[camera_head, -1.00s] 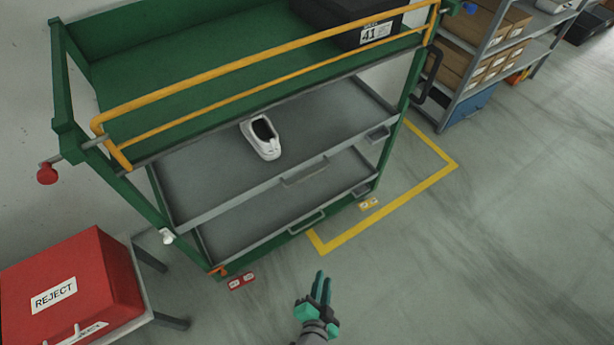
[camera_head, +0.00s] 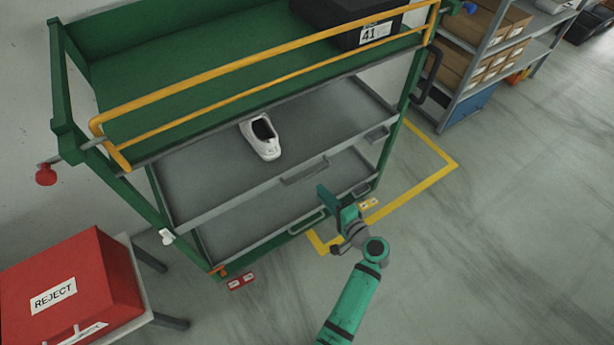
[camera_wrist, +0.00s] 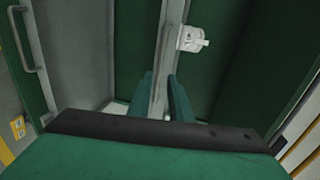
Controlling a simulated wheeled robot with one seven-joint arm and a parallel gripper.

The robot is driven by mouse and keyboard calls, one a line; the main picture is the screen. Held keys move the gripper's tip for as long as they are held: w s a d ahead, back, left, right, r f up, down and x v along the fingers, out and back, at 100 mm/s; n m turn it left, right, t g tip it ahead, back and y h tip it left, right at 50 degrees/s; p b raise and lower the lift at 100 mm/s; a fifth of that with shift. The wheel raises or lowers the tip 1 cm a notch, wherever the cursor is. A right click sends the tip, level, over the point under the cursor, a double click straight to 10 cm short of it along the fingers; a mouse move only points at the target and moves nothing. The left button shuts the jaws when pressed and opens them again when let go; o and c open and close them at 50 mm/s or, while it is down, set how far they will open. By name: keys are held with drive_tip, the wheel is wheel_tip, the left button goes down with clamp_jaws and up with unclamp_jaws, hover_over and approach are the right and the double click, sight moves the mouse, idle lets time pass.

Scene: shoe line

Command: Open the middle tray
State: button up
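The middle tray (camera_head: 215,193) is a grey drawer in the green rack, with a grey front and a bar handle (camera_head: 303,173). It looks shut. A white shoe (camera_head: 264,138) rests in it. My gripper (camera_head: 332,196) is in front of the rack, a little below and right of that handle. In the wrist view its two green fingers (camera_wrist: 162,95) are apart, on either side of a grey bar (camera_wrist: 159,88). I cannot tell whether they touch it.
The lower tray (camera_head: 232,247) is below; its handle (camera_head: 306,222) also shows in the wrist view (camera_wrist: 24,38). A yellow rail (camera_head: 250,67) crosses the green top shelf. A red reject box (camera_head: 75,275) stands left.

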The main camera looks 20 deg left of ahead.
sight(307, 176)
drive_tip(key=x, duration=1)
drive_tip(key=shift+w+a, duration=0.2)
clamp_jaws()
